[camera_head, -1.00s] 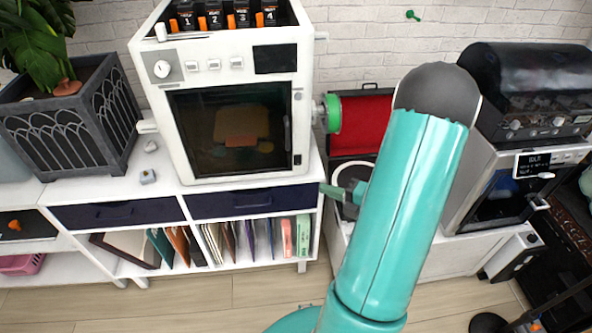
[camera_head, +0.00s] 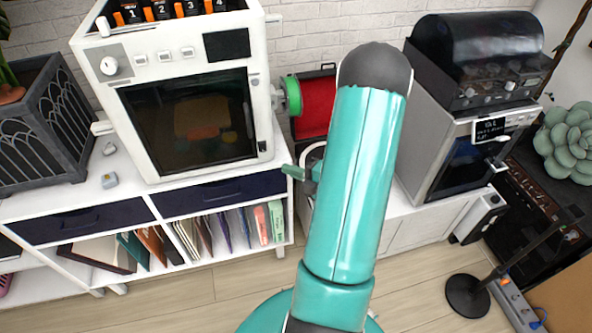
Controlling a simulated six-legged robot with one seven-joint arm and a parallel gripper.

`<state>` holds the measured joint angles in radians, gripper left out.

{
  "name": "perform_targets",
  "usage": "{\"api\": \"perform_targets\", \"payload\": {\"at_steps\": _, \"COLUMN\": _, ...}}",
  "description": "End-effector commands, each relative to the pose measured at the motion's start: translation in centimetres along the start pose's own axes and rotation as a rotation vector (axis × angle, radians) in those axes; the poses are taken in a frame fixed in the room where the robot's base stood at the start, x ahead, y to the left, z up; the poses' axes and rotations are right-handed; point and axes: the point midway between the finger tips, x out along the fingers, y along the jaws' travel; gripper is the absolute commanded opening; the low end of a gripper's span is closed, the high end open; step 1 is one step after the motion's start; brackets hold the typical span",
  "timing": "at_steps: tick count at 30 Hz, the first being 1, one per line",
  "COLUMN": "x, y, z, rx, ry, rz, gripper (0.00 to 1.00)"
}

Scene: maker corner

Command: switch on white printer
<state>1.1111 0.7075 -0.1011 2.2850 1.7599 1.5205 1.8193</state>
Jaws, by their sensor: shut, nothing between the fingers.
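The white printer (camera_head: 262,110) stands on the white cabinet at the left. Its front panel has a round knob (camera_head: 110,66), several small buttons (camera_head: 164,56) and a dark display (camera_head: 226,44). Its glass door is closed, and an orange-brown shape shows dimly behind it. My gripper (camera_head: 292,172) pokes out to the left from behind my teal arm, just right of the printer's lower right corner. It appears shut and empty; part of it is hidden by the arm. I cannot tell whether it touches anything.
A green spool (camera_head: 292,96) juts from the printer's right side. An open red-lined case (camera_head: 314,108) lies behind my gripper. A second machine with a black domed top (camera_head: 478,55) stands right. A planter (camera_head: 42,125) is left.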

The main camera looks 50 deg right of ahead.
Motion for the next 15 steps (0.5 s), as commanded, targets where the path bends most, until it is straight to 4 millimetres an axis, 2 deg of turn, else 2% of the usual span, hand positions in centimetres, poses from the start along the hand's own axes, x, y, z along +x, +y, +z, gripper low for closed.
{"api": "perform_targets", "payload": {"at_steps": 9, "x": 6.5, "y": 0.0, "z": -0.2, "rx": -0.001, "ry": 0.006, "rz": 0.0, "gripper": 0.0}}
{"api": "perform_targets", "payload": {"at_steps": 15, "x": 8.3, "y": -0.1, "z": 2.1, "rx": -0.002, "ry": 0.003, "rz": -0.001, "gripper": 0.0}}
